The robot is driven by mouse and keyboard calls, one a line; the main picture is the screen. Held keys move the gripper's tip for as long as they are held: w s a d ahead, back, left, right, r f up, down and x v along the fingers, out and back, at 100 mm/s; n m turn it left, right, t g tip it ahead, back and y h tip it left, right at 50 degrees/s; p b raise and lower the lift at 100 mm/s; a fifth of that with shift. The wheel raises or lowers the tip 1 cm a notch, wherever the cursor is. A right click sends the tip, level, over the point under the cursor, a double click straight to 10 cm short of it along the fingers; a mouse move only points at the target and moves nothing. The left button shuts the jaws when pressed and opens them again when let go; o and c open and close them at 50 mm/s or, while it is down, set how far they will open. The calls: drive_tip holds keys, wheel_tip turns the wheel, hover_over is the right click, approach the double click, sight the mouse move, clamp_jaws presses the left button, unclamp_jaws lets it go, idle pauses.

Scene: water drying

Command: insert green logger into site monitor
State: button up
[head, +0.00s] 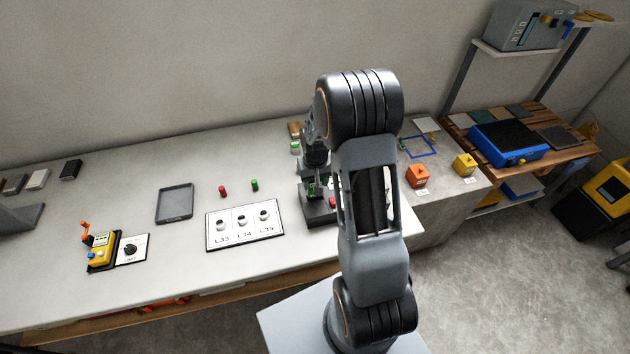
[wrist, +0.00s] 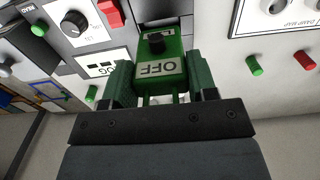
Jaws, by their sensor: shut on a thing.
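The green logger (wrist: 158,70), with a black knob and a white OFF label, is gripped between the two fingers of my gripper (wrist: 161,88) in the wrist view. The site monitor (wrist: 92,45) lies just beyond and to the left, with a dial, a red block and a white label reading partly "OG". The logger's far end is close to a dark part of the monitor; I cannot tell whether they touch. In the head view the dark monitor base (head: 318,218) shows beside my arm, which hides much of it, with a bit of green above it.
A grey tray (head: 175,204) is further left. Orange (head: 417,176) and yellow (head: 464,164) blocks stand to the right.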

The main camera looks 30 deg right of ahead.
drive_tip(key=shift+f+b, duration=0.45)
drive_tip(key=shift+b, duration=0.7)
drive_tip(key=shift+r, duration=0.1)
drive_tip(key=shift+r, duration=0.1)
drive_tip(key=shift+f, duration=0.35)
drive_tip(key=shift+f+b, duration=1.4)
drive_tip(key=shift+f, duration=0.1)
drive_tip(key=o, duration=1)
